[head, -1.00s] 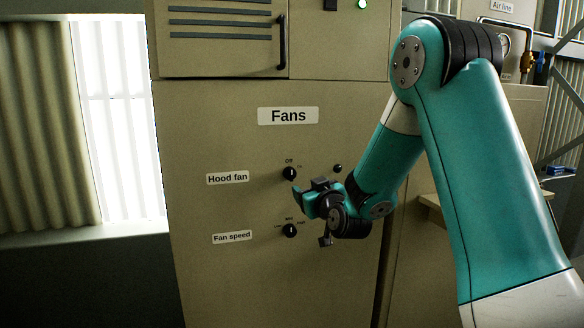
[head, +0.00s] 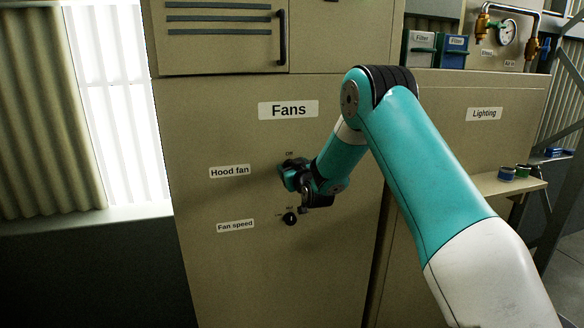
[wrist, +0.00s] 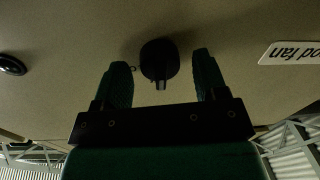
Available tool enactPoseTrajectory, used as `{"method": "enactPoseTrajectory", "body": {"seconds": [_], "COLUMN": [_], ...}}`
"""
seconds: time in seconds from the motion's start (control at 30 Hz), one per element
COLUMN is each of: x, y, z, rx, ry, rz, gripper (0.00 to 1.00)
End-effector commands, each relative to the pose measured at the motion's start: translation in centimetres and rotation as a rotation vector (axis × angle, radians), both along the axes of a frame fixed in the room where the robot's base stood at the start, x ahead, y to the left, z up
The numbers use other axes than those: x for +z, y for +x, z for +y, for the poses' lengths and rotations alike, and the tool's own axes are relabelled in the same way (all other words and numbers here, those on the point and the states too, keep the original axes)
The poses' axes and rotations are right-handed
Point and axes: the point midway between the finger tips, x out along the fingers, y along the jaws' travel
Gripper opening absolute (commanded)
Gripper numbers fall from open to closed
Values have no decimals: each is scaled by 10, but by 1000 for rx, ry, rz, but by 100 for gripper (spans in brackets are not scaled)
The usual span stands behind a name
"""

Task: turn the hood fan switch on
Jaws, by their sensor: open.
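The hood fan switch is a black rotary knob (wrist: 159,60), seen upside down in the wrist view. My gripper (wrist: 161,78) is open, with one green fingertip on each side of the knob and a visible gap to each. Whether the fingers touch the panel cannot be told. In the head view my gripper (head: 290,175) is at the panel beside the "Hood fan" label (head: 230,171) and hides the knob. Part of the "Off" mark shows just above it, and the knob's exact setting is hidden there.
The fan speed knob (head: 290,219) is close below my gripper, right of the "Fan speed" label (head: 235,226). A "Fans" sign (head: 288,110) is above. A shelf (head: 505,186) with small tins juts out at right. The panel left of the labels is bare.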

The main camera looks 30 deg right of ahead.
Motion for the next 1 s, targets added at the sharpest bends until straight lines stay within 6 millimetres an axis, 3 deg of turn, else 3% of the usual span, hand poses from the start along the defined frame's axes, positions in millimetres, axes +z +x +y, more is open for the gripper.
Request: {"method": "enactPoseTrajectory", "body": {"seconds": [0.03, 0.2, 0.27, 0.67, 1.0], "x": [0, 0, 0, -4, -9], "y": [0, 0, 0, 0, -1], "z": [0, 0, 0, 0, 0], "rx": [0, 0, 0, 1, 2], "ry": [0, 0, 0, 64, 311], "rz": [0, 0, 0, -22, -95], "gripper": [66, 27, 17, 17, 17]}}
